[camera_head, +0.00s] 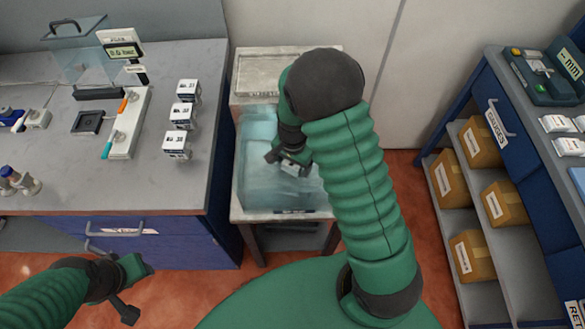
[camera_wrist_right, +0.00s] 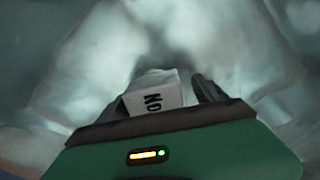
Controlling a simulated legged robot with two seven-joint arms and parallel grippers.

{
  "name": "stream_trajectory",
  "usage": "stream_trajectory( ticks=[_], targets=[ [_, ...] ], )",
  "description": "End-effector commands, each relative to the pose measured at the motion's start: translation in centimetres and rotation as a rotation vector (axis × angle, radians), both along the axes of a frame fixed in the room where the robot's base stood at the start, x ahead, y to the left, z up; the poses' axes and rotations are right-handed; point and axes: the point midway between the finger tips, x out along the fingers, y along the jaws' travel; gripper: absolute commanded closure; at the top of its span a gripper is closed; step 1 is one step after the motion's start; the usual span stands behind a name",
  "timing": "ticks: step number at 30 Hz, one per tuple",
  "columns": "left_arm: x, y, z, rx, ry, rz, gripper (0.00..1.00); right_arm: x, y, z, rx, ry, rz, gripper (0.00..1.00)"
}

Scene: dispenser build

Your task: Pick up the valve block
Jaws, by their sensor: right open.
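A small white block (camera_wrist_right: 154,96) with dark letters that look like "NO" shows between the fingers in the right wrist view. It is likely the valve block, and its lower part is hidden by the gripper body. In the head view a pale bit of it (camera_head: 291,168) shows at the fingertips. My right gripper (camera_head: 288,163) is open and reaches down into a translucent bluish bin (camera_head: 256,185), around or just above the block; contact cannot be told. My left gripper (camera_head: 141,292) is open and empty, low at the left, in front of the blue drawers.
The grey bench (camera_head: 60,185) at left holds several small white boxes (camera_head: 177,145), a scale display (camera_head: 123,51) and a white rack (camera_head: 127,125). A pale tray (camera_head: 262,75) lies behind the bin. A blue shelf unit (camera_head: 487,85) with several cardboard boxes (camera_head: 473,257) stands at right.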

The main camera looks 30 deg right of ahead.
Motion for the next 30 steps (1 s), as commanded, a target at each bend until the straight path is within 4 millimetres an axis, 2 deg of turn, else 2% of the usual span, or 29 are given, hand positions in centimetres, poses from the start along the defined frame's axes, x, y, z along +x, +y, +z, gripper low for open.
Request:
stream_trajectory(
  ticks=[3, 20, 30],
  targets=[
    [0.01, -0.02, 0.02, 0.0, 0.0, 0.0, 0.64, -0.04, 0.01, 0.06, 0.0, 0.0, -0.001, 0.26],
    [0.01, -0.01, 0.02, 0.0, 0.0, 0.0, 0.64, -0.02, 0.06, 0.1, 0.0, 0.0, 0.0, 1.0],
    [0.0, -0.02, 0.04, 0.0, 0.0, 0.0, 0.64, 0.05, 0.04, 0.17, 0.0, -0.001, 0.0, 1.0]
  ],
)
